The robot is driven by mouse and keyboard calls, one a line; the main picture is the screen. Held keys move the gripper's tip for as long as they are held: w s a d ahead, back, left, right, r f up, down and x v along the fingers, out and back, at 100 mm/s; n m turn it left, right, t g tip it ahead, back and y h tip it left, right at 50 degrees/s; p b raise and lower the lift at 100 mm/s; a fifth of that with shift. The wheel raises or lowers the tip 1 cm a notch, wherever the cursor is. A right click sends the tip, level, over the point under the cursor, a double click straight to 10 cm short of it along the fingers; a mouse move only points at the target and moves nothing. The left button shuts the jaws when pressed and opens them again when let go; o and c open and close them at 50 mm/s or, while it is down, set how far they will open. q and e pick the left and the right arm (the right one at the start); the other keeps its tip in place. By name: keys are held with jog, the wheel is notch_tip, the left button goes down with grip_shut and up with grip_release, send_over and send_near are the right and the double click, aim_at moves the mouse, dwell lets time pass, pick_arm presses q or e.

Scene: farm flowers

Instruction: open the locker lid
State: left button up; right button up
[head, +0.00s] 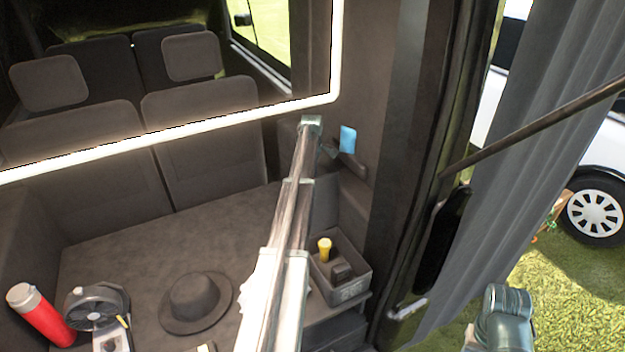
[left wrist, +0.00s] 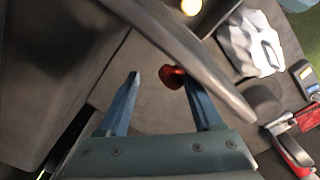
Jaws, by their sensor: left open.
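In the left wrist view my left gripper (left wrist: 160,80) is open, its two blue fingers spread over a flat grey-brown surface (left wrist: 150,62). The same kind of surface (head: 130,240) lies in front of the seats in the head view. I cannot tell for certain whether it is the locker lid. A small red knob-like piece (left wrist: 172,77) shows close to the inner side of the right finger; I cannot tell whether they touch. In the head view I cannot make out the red piece or the left gripper clearly. My right gripper is not identifiable.
A dark hat (head: 193,302), a red bottle (head: 38,315), a small fan (head: 97,308) and a grey bin (head: 350,290) with a yellow item sit near the front. A white cloth (left wrist: 245,45) lies near the hat. A dark bar (left wrist: 195,55) crosses the wrist view. Seat backs stand behind.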

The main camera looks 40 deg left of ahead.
aim_at(323, 192)
pick_arm(q)
jog(key=s+d, duration=0.1)
jog(key=d, duration=0.1)
jog(key=s+d, duration=0.1)
jog(key=d, duration=0.2)
jog(key=s+d+p, duration=0.1)
jog(key=s+d, duration=0.1)
jog(key=d, duration=0.1)
jog(key=shift+d+r, duration=0.2)
jog(key=shift+r, duration=0.15)
jog(key=s+d+f+b, duration=0.3)
jog(key=d+f+b, duration=0.4)
jog(key=d, duration=0.1)
jog(key=s+d+f+b, duration=0.3)
jog(key=d+f+b, duration=0.4)
jog(key=d+b, duration=0.1)
jog(key=shift+s+d+f, duration=0.35)
jog(key=shift+d+f, duration=0.05)
jog(key=shift+d, duration=0.05)
